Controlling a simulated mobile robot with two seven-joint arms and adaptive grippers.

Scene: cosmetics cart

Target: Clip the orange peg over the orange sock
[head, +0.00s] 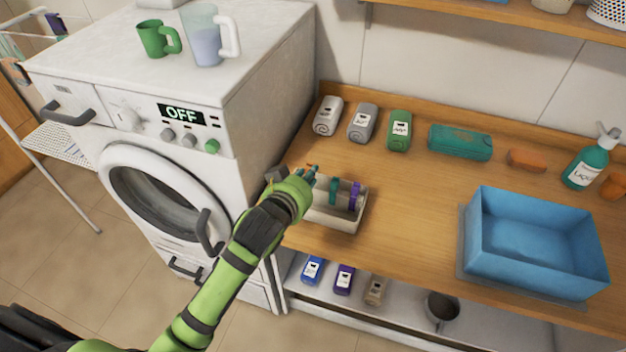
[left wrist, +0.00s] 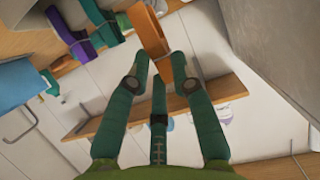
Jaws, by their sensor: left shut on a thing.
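The orange peg (left wrist: 150,32) is between the fingers of my left gripper (left wrist: 160,72) in the left wrist view. In the head view my left gripper (head: 303,178) is over the left side of the peg tray (head: 345,222), and only a small orange tip (head: 314,166) of the peg shows there. The gripper is shut on the peg. Teal pegs (head: 333,190) and a purple peg (head: 355,196) stand in the tray to the right. The orange sock cannot be made out; a drying rack (head: 65,150) with partly cut-off cloths is at far left. My right gripper is not in view.
The washing machine (head: 235,120) stands left of the counter, with a green mug (head: 153,40) and a pitcher (head: 205,40) on top. A blue basin (head: 535,245) sits at right on the counter. Bottles line the back. The counter's middle is clear.

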